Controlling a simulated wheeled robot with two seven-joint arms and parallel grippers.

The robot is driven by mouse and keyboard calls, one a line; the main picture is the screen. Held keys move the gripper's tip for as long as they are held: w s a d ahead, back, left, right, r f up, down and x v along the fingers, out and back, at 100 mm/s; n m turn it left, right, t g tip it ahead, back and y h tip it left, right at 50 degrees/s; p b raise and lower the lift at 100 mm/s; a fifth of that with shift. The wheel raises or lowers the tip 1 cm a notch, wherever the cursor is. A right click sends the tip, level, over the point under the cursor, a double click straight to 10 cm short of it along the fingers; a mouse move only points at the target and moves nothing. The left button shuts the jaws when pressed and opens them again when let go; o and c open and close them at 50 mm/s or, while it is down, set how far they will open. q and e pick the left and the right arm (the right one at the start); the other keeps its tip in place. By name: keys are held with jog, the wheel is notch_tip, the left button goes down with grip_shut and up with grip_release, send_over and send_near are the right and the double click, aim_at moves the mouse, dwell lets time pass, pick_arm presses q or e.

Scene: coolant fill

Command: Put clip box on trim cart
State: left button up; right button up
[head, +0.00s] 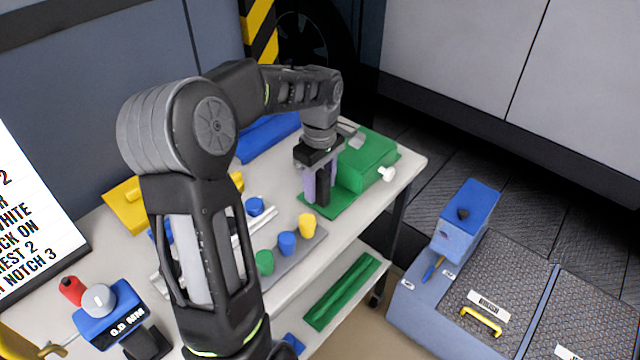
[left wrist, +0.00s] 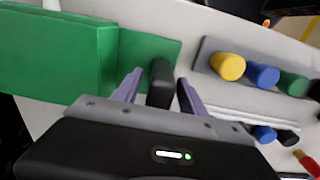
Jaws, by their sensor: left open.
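A white-topped cart (head: 385,215) with a lower shelf and casters, likely the trim cart, stands below my left arm. A green block on a green base plate (head: 350,200) sits at its far right end; it also shows in the left wrist view (left wrist: 60,55). A black upright post (left wrist: 160,82) rises at the plate. My left gripper (head: 318,188) points down there, open, its lilac fingers on either side of the post; contact cannot be told. My right gripper is out of view.
A grey strip with green, blue and yellow knobs (head: 307,225) lies near the gripper. A blue device with a display (head: 110,315) is at the front left. A green tray (head: 342,290) is on the lower shelf. Grey bins with a yellow handle (head: 482,321) stand right.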

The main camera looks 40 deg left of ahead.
pick_arm(q)
notch_tip(320, 180, up, 12)
jog(key=shift+f+p, duration=0.1)
jog(key=shift+p, duration=0.55)
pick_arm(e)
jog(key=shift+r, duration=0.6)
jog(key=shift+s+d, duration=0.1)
